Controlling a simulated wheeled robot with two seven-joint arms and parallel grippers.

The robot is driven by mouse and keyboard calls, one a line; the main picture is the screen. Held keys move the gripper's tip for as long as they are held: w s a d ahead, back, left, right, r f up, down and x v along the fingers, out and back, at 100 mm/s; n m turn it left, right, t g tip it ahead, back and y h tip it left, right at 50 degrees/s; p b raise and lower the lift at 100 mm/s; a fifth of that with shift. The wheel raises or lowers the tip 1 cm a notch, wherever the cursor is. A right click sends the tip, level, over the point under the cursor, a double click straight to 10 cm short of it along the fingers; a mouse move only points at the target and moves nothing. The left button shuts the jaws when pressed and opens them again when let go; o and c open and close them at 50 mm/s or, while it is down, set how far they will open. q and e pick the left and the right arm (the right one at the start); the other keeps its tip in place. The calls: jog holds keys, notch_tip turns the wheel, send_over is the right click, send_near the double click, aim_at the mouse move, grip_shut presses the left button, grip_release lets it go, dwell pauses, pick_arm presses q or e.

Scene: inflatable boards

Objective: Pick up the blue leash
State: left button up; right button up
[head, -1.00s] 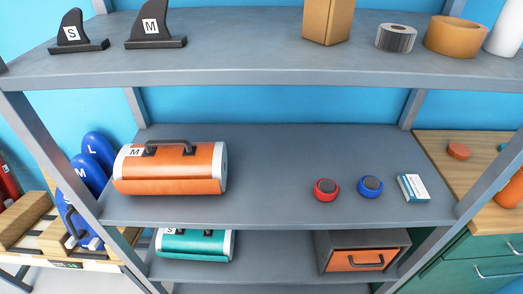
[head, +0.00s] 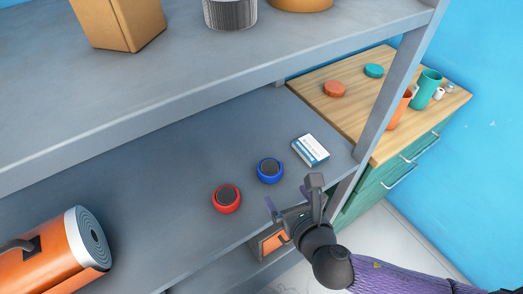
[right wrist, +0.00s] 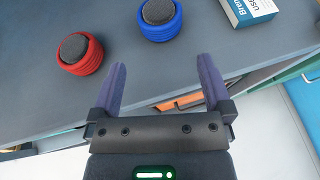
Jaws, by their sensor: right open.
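The blue leash (head: 270,170) is a small coiled blue ring with a dark centre, lying on the middle shelf (head: 150,190). It also shows in the right wrist view (right wrist: 160,20), at the top middle, beyond the fingertips. A similar red coil (head: 226,198) lies to its left and a little nearer; it shows in the right wrist view (right wrist: 80,53) too. My right gripper (head: 292,195) is open and empty, by the shelf's front edge, apart from the blue leash. My left gripper is not in view.
A blue and white box (head: 310,150) lies right of the leash. A shelf post (head: 390,95) stands to the right. The upper shelf (head: 200,85) overhangs behind. A rolled orange board (head: 50,260) lies at left. An orange-fronted drawer box (head: 272,242) is below.

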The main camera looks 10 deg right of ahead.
aim_at(275, 175)
jog(key=x, duration=0.2)
jog(key=b+x, duration=0.1)
jog(key=x, duration=0.1)
jog(key=shift+w+a+r, duration=0.1)
jog(key=shift+a+r, duration=0.05)
jog(key=shift+r, duration=0.1)
jog(key=b+x, duration=0.2)
jog(key=x, duration=0.4)
jog(key=shift+w+b, duration=0.3)
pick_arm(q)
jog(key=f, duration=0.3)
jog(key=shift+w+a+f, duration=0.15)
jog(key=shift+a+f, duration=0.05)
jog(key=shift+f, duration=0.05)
pick_arm(e)
jog(key=shift+c, duration=0.3)
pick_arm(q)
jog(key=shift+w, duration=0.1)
pick_arm(e)
jog(key=c, duration=1)
